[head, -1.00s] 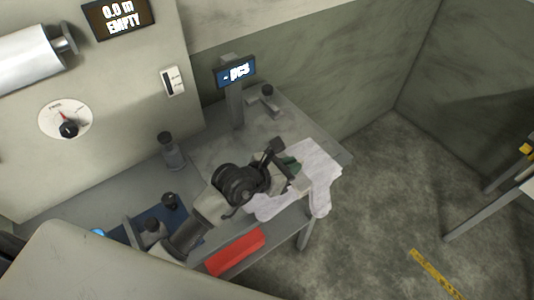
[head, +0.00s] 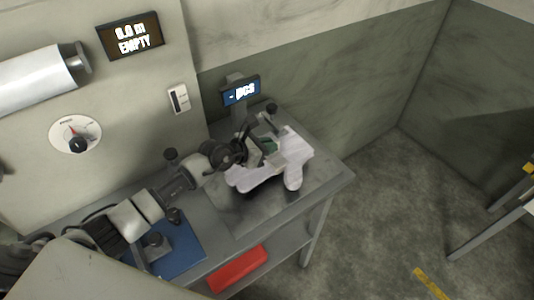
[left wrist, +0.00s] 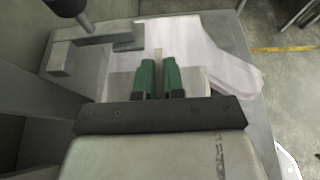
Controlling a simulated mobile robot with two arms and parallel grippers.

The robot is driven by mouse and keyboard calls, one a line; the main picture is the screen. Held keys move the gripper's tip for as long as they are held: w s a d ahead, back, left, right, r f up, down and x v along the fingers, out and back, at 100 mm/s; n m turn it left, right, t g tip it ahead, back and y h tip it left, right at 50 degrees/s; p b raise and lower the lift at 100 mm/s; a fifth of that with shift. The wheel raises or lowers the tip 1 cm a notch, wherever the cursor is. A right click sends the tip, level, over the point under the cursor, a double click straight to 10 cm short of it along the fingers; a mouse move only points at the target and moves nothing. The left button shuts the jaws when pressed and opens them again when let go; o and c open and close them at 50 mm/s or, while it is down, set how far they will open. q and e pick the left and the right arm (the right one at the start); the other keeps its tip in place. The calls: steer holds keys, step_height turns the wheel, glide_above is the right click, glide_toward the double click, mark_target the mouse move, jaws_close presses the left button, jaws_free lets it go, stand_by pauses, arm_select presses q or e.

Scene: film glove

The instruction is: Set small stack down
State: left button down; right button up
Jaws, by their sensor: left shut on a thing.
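The small stack, a pale white glove-shaped sheet pile (head: 293,152), is in the jaws of my left gripper (head: 268,147). It spreads out flat and its lobes reach towards the right and the front. It is over the grey plate (head: 245,217) on the table, below the "pcs" display (head: 240,92). I cannot tell whether it touches the plate. In the left wrist view the green fingertips (left wrist: 159,78) are close together on the near part of the stack (left wrist: 205,50). My right gripper is not in view.
A grey bracket with a dark knob (head: 271,110) stands close behind the stack; it also shows in the left wrist view (left wrist: 88,50). A blue mat (head: 188,256) lies front left under my arm. A red box (head: 238,269) is on the lower shelf. The plate's front is bare.

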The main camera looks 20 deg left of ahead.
arm_select(q)
steer(key=shift+w+a+f, duration=0.15)
steer(key=shift+a, duration=0.05)
steer(key=shift+d+f, duration=0.1)
steer(key=shift+f, duration=1.5)
steer(key=c, duration=1.2)
jaws_free()
steer(key=shift+f, duration=0.1)
steer(key=shift+r, duration=0.2)
steer(key=v, duration=0.7)
steer(key=b+v, duration=0.1)
steer(key=v, duration=0.2)
steer(key=shift+s+a+f, duration=0.1)
steer(key=shift+s+a, duration=0.2)
steer(key=shift+s, duration=0.05)
steer(key=shift+s+a+r, duration=0.35)
steer(key=shift+s+r, duration=0.05)
steer(key=shift+s, duration=0.05)
